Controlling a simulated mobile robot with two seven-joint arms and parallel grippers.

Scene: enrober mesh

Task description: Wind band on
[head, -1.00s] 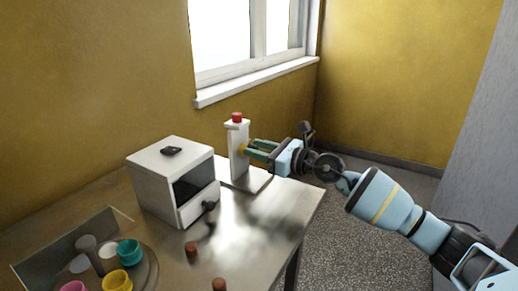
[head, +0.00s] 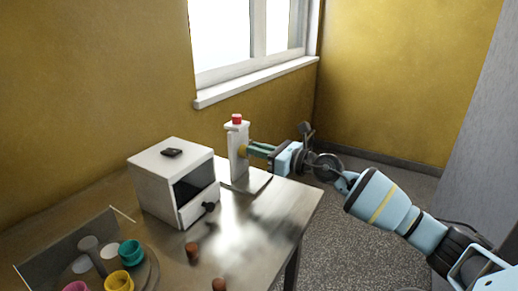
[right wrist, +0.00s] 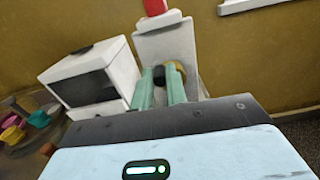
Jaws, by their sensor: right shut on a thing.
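A white upright post (head: 238,148) with a red cap (head: 237,119) stands at the table's back right corner. It also shows in the right wrist view (right wrist: 168,47). A yellow round part (right wrist: 183,68) sits on the post's side, with a dark knob (right wrist: 160,75) in front of it. My right gripper (head: 251,149) reaches in from the right, its green fingers level with the post's side. In the right wrist view its fingers (right wrist: 160,82) are shut on the dark knob. The fingers partly hide the knob and yellow part. No band can be made out. My left gripper is out of view.
A white box (head: 165,180) with a dark front opening and a black knob stands left of the post. A round tray (head: 151,281) with coloured cups is at front left. Two brown pegs stand near the table's front. The table's middle is clear.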

